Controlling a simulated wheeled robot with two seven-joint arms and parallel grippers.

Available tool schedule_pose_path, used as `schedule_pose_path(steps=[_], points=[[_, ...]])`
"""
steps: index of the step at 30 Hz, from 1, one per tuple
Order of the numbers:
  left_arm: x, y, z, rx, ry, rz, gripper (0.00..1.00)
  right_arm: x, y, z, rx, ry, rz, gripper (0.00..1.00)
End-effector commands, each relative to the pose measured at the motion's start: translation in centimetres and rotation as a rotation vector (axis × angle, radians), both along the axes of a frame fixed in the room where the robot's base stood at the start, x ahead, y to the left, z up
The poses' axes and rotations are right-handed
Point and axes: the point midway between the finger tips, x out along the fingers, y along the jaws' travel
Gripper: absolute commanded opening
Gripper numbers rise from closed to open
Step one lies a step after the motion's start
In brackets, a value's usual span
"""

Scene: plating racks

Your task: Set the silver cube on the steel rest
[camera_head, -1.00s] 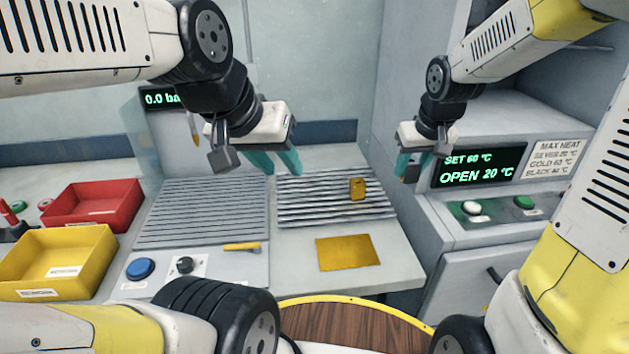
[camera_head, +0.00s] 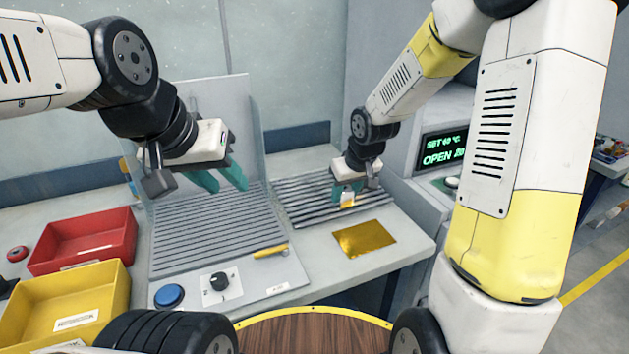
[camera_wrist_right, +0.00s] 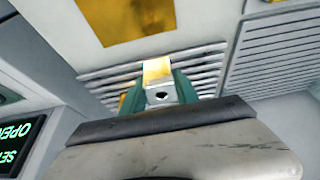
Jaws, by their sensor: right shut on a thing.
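My right gripper (camera_head: 346,203) is shut on the silver cube (camera_wrist_right: 161,95), which shows a dark round hole and a golden upper face in the right wrist view. The held cube is over the ribbed steel rest (camera_head: 298,203), which also shows in the right wrist view (camera_wrist_right: 205,66). I cannot tell whether it touches the ribs. A gold block (camera_wrist_right: 124,101) shows partly behind a finger in the right wrist view. My left gripper (camera_head: 226,186) is open and empty above the left ribbed rack (camera_head: 205,235).
A gold plate (camera_head: 364,239) lies on the counter before the rest. A red bin (camera_head: 82,245) and a yellow bin (camera_head: 65,302) stand at left. A yellow-handled piece (camera_head: 271,251), a blue button (camera_head: 169,295) and a black knob (camera_head: 219,281) lie along the front. A display reads OPEN (camera_head: 442,150) at right.

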Motion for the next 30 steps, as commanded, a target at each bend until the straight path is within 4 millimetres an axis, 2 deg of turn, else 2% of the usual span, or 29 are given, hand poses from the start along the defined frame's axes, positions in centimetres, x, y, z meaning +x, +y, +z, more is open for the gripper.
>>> schedule_pose_path(steps=[1, 6, 12, 20, 27, 30], points=[[0.0, 0.0, 0.0, 0.000, 0.000, 0.000, 0.36, 1.0, 1.3, -0.2, -0.001, -0.001, 0.008, 0.00], [0.0, 0.0, 0.0, 0.000, 0.000, 0.000, 0.36, 4.2, 4.3, -0.5, 0.000, -0.002, 0.004, 0.00], [0.0, 0.0, 0.0, 0.000, 0.000, 0.000, 0.36, 6.8, 7.0, -0.9, 0.000, -0.001, 0.001, 0.00], [0.0, 0.0, 0.0, 0.000, 0.000, 0.000, 0.36, 8.1, 8.3, -1.0, 0.001, -0.002, 0.000, 0.00], [0.0, 0.0, 0.0, 0.000, 0.000, 0.000, 0.36, 8.1, 8.3, -4.4, -0.002, 0.000, 0.001, 0.00], [0.0, 0.0, 0.0, 0.000, 0.000, 0.000, 0.36, 8.1, 8.3, -4.5, -0.001, -0.001, 0.001, 0.00]])
